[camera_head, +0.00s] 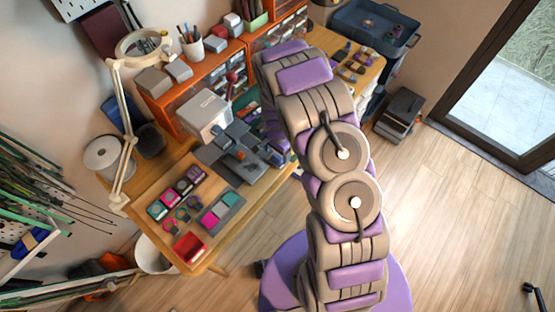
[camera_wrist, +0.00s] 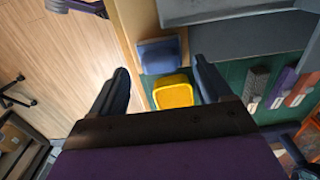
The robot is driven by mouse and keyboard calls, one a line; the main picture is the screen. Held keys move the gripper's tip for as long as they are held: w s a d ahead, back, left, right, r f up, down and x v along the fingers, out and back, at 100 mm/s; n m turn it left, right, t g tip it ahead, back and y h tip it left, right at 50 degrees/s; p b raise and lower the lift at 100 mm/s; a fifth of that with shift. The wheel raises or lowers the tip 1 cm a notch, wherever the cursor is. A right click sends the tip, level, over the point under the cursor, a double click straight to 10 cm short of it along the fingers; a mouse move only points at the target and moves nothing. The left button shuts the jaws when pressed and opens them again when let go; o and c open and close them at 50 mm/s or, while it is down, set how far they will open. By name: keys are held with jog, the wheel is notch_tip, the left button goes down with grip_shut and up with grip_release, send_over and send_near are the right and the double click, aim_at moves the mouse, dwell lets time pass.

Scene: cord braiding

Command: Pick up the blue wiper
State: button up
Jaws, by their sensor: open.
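In the wrist view, a small blue-grey, squarish piece (camera_wrist: 160,54) lies at the table edge; it looks like the blue wiper, though its shape is not clear. A yellow open container (camera_wrist: 173,92) sits just below it in the picture. My gripper (camera_wrist: 161,66) is open, with one dark finger left of these two things and one right of them. Nothing is held between the fingers. In the head view my arm hides the gripper and this part of the table.
A grey machine bed (camera_wrist: 235,45) stands right of the piece. Several grey, purple and red blocks (camera_wrist: 280,88) lie on the green mat (camera_wrist: 235,75). In the head view, a lamp (camera_head: 122,130), white machine (camera_head: 205,112) and red tray (camera_head: 189,246) share the table. Open floor (camera_head: 470,230) lies right.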

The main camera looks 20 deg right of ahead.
aim_at(278, 156)
notch_tip(278, 156, down, 4)
jog(key=shift+d+r, duration=0.1)
jog(key=shift+r, duration=0.05)
jog(key=shift+c, duration=0.8)
jog(key=c, duration=0.6)
jog(key=shift+c, duration=0.2)
jog(key=shift+r, duration=0.15)
